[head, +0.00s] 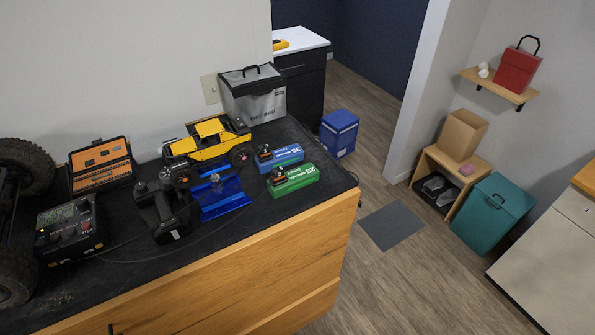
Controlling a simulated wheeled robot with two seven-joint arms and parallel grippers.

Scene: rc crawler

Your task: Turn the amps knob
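A black charger-like box (68,232) sits on the dark worktop at the left. It has a small greenish display on its sloped top, a dark round knob-like part near its upper right, an orange spot at its left and red marks at its right. The labels are too small to read, so I cannot tell which part is the amps knob. Neither of my grippers shows in the head view.
A large black wheel (28,165) stands left of the box. Behind is an orange-and-black case (99,165); to the right are a black transmitter (162,212), a yellow crawler (208,143), and blue (281,157) and green (294,181) batteries. A cable crosses the front worktop.

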